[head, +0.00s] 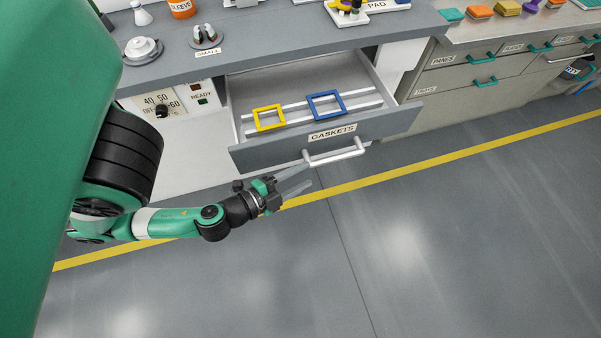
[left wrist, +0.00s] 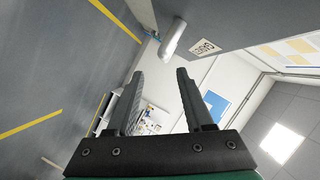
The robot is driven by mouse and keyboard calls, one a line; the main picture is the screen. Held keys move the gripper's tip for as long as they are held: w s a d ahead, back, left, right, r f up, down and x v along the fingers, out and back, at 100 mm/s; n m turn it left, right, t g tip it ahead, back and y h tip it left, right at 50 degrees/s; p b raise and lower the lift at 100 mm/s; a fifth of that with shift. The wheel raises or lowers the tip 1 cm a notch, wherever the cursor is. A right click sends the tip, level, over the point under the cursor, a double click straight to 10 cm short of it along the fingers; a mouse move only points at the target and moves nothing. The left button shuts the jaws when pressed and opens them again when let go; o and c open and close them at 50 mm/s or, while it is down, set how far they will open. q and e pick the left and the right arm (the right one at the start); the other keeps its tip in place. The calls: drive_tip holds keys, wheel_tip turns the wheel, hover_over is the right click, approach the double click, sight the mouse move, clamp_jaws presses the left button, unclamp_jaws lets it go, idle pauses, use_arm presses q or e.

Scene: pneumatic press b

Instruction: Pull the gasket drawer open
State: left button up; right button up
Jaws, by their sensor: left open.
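The gasket drawer (head: 378,126), labelled GASKETS, stands pulled out from under the bench in the head view. A yellow square gasket (head: 268,118) and a blue square gasket (head: 326,104) lie inside on white rails. Its white bar handle (head: 335,157) is on the front. My left gripper (head: 302,179) is open and empty, just below and left of the handle, seemingly apart from it. In the left wrist view the handle's end (left wrist: 173,40) shows beyond the open fingers (left wrist: 158,95). My right gripper is not in view.
The bench top (head: 290,45) above holds a small puck-like part, an orange sleeve container and other items. A dial panel (head: 160,107) is left of the drawer. Closed drawers with green handles (head: 485,82) stand at right. The floor in front is clear.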

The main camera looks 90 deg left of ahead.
use_arm(q)
drive_tip(key=shift+s+d+r, duration=0.15)
drive_tip(key=shift+s+r, duration=0.25)
drive_tip(key=shift+s, duration=0.15)
